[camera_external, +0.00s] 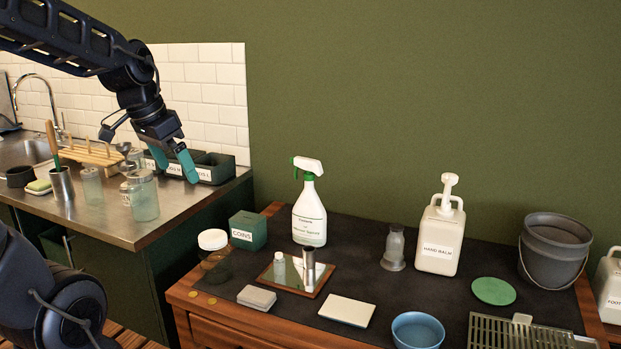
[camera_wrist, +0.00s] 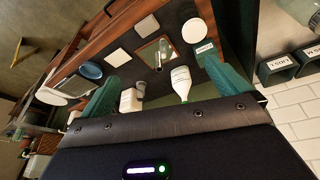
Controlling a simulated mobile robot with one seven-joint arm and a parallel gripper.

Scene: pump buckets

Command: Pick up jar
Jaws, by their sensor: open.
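A squat dark amber jar with a white lid (camera_external: 215,262) stands at the left end of the dark-topped wooden table, beside a green coins box. Its white lid also shows near the top of the wrist view (camera_wrist: 192,31). Clear glass jars (camera_external: 145,198) stand on the steel counter; part of one shows at the wrist view's top right corner (camera_wrist: 303,12). My gripper (camera_external: 177,168) is open and empty, in the air near the counter's right end, apart from every jar. Its teal fingers spread wide in the wrist view (camera_wrist: 160,72).
Green coins box (camera_external: 248,231), spray bottle (camera_external: 309,217) and mirror tray (camera_external: 296,279) stand near the amber jar. The hand-balm pump bottle (camera_external: 440,240) and grey bucket (camera_external: 553,250) are farther right. Green labelled bins (camera_external: 205,172) sit at the counter's back edge, behind my gripper.

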